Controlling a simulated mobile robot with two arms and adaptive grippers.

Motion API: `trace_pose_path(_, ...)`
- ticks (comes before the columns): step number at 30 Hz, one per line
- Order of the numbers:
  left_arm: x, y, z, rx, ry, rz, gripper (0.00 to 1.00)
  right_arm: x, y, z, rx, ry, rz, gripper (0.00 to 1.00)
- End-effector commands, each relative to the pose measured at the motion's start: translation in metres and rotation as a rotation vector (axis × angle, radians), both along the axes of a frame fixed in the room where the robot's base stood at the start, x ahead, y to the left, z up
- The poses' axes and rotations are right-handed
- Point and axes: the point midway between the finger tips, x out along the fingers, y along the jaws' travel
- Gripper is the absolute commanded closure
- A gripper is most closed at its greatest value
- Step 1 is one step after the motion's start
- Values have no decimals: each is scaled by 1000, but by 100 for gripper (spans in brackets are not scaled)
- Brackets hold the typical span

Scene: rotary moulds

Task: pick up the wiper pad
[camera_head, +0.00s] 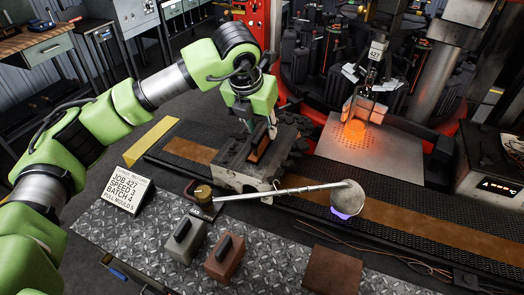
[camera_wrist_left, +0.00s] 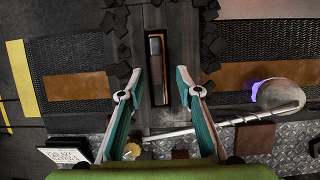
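No object is clearly marked as the wiper pad. On the diamond-plate bench lie a grey block (camera_head: 185,241) and a red-brown block (camera_head: 224,258), each with a black handle, and a flat brown square (camera_head: 332,271). My left gripper (camera_head: 258,130) points down over a grey mould block (camera_head: 236,178) behind the bench. In the left wrist view its fingers (camera_wrist_left: 158,75) are apart, with nothing between them. Below them is a narrow dark slot with an orange-brown edged piece (camera_wrist_left: 157,62). Contact cannot be told. My right gripper is not in view.
A long-handled ladle (camera_head: 348,198) lies across the bench's back edge near the mould block. A job sign (camera_head: 130,190) and a brass-coloured cylinder (camera_head: 203,194) stand left. A glowing orange piece (camera_head: 354,130) sits on a metal plate. The bench's front right is fairly clear.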

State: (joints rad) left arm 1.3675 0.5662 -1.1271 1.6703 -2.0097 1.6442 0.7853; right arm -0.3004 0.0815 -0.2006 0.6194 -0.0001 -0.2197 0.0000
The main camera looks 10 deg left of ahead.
Motion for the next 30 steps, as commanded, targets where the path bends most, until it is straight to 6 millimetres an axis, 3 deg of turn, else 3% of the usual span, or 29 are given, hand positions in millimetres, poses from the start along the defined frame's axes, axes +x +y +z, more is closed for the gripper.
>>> trace_pose_path(4, 6, 3, -19, 2, 7, 1, 68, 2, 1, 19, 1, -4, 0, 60)
trace_pose_path(9, 14, 1, -38, 0, 3, 2, 68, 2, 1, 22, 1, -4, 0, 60)
trace_pose_path(17, 15, 1, -41, 0, 1, 1, 68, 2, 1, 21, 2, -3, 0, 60)
trace_pose_path(21, 15, 1, -41, 0, 1, 1, 100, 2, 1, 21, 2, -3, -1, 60)
trace_pose_path(30, 16, 1, -39, -1, -2, 2, 100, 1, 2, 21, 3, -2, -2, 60)
